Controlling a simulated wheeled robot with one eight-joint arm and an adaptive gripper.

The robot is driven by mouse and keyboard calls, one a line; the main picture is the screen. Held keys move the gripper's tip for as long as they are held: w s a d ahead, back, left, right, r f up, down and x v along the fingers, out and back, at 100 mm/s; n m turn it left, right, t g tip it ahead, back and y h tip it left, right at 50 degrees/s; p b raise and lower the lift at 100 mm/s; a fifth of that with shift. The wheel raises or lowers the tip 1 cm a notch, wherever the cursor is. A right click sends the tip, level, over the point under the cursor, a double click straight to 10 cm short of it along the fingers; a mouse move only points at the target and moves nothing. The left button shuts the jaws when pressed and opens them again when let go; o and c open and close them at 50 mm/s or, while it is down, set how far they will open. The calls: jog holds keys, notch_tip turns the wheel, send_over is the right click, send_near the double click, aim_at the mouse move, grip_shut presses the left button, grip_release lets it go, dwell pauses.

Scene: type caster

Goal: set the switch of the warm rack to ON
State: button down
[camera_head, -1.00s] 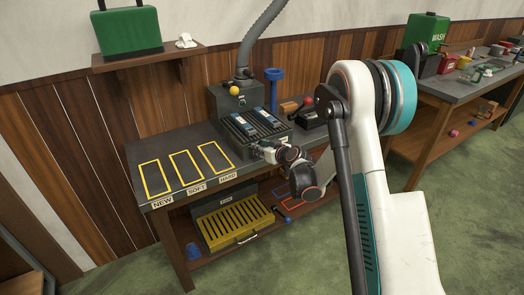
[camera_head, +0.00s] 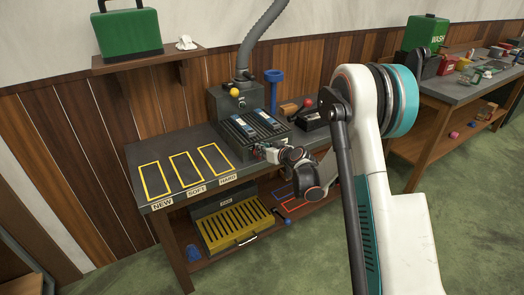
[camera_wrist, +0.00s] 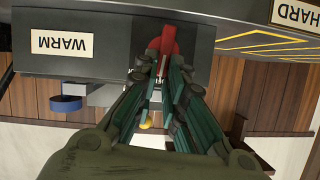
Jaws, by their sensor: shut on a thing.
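The warm rack (camera_head: 238,136) is a dark, slotted box on the bench, holding blue-topped pieces. Its front plate with the WARM label (camera_wrist: 62,43) shows in the wrist view. The red switch lever (camera_wrist: 168,41) sticks out from that plate, right of the label. My gripper (camera_wrist: 164,66) has its green fingers closed around the lever, one on each side. In the head view my gripper (camera_head: 261,152) is at the rack's front face, where the lever is mostly hidden. Which position the switch is in cannot be told.
Yellow-outlined bays (camera_head: 186,170) marked NEW, SOFT and HARD lie empty left of the rack. A grey box with a yellow ball (camera_head: 235,92) and hose stands behind. A blue stand (camera_head: 273,88) is behind right. A yellow slotted bin (camera_head: 237,228) sits on the lower shelf.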

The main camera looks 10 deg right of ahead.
jog(key=m+y, duration=0.1)
jog(key=m, duration=0.1)
jog(key=d+f+m+y, duration=0.1)
jog(key=m+y, duration=0.1)
jog(key=d+m+y, duration=0.1)
jog(key=m, duration=0.1)
jog(key=shift+w+d+f+m, duration=0.15)
jog(key=shift+w+f+m, duration=0.05)
jog(key=shift+w+m, duration=0.2)
jog(key=shift+y, duration=0.3)
dwell(0.4)
jog(key=c, duration=1.7)
grip_release()
jog(key=shift+o, duration=0.2)
jog(key=shift+s, duration=0.1)
jog(key=v, duration=1.2)
